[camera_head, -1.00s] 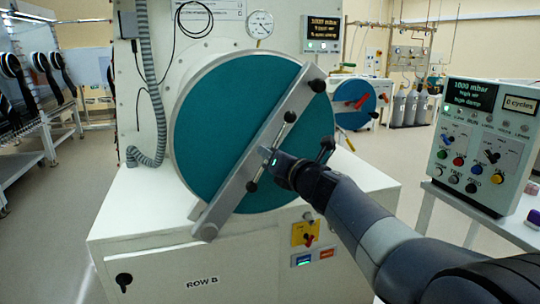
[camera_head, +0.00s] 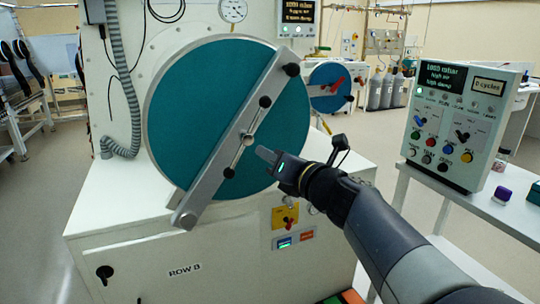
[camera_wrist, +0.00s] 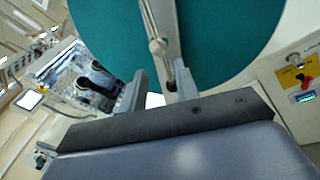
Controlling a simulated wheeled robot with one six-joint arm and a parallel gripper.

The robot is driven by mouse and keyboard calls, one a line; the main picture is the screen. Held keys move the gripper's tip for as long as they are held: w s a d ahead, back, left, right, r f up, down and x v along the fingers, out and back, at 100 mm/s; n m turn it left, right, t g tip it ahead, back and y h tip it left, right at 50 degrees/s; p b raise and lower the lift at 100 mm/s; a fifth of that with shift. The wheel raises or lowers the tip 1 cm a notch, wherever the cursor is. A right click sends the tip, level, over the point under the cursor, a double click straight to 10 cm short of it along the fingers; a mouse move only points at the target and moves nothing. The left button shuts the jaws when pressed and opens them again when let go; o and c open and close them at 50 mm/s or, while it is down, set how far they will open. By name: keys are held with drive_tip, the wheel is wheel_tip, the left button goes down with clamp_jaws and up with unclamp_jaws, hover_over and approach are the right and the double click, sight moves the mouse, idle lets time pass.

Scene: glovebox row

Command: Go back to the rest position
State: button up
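My gripper (camera_head: 268,157) is in front of the round teal door (camera_head: 200,110), just to the right of the door's handle rod (camera_head: 246,140). In the head view it appears apart from the rod. In the wrist view the two fingers of my gripper (camera_wrist: 160,84) stand apart with a gap between them, and nothing is held there. The rod shows beyond the fingers in the wrist view (camera_wrist: 155,35). The grey crossbar (camera_head: 212,181) lies slanted across the closed-looking door.
A control panel (camera_head: 458,120) stands on a white table at the right, with a purple-capped item (camera_head: 502,195) beside it. The white cabinet (camera_head: 150,235) is below the door. Open floor lies at the left (camera_head: 45,190).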

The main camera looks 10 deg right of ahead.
sight(247, 140)
idle(0.3)
drive_tip(key=x, duration=1.1)
drive_tip(key=shift+d, duration=0.1)
drive_tip(key=shift+s, duration=0.1)
